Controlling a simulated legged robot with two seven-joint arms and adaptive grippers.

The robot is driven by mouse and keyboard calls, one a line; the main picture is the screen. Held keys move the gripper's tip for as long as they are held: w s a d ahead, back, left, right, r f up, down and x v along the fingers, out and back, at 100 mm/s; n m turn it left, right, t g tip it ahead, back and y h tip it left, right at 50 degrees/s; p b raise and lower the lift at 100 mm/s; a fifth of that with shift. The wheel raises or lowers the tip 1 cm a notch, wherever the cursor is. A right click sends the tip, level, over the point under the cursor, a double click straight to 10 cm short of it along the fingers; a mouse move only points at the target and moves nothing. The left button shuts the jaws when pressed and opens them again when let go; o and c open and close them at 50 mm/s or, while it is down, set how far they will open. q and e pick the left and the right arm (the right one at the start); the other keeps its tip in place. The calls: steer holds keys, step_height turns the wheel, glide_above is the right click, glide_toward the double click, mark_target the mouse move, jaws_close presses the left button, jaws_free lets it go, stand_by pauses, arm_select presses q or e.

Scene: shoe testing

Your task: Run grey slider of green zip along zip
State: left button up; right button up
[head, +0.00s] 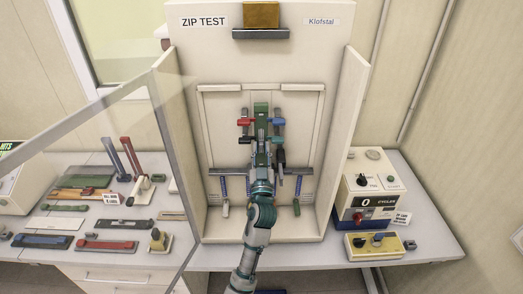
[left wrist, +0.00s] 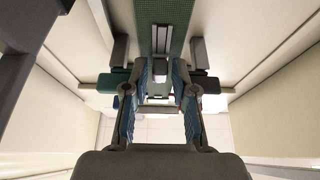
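The green zip (head: 261,108) hangs upright at the middle of the white zip test rig. Its green tape runs up the top middle of the left wrist view (left wrist: 163,14). The grey slider (left wrist: 161,70) is a small block on the tape's centre line. My left gripper (head: 261,142) is in front of the zip, and its fingers partly cover the zip's lower part. In the left wrist view my left gripper (left wrist: 162,75) has its two fingertips drawn in close on both sides of the slider, which looks held between them. My right gripper is not in view.
Red (head: 244,122) and blue (head: 279,121) clamps flank the zip. The rig's side walls (head: 352,110) rise close on both sides. A cycle counter (head: 372,190) stands right. Several tools and sliders lie on the left bench, beyond a clear panel.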

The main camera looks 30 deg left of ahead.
mark_target(262, 163)
arm_select(q)
jaws_close()
step_height(262, 163, down, 10)
steer(key=b, duration=0.9)
steer(key=shift+r, duration=0.1)
steer(key=shift+o, duration=0.7)
jaws_free()
steer(key=shift+r, duration=0.1)
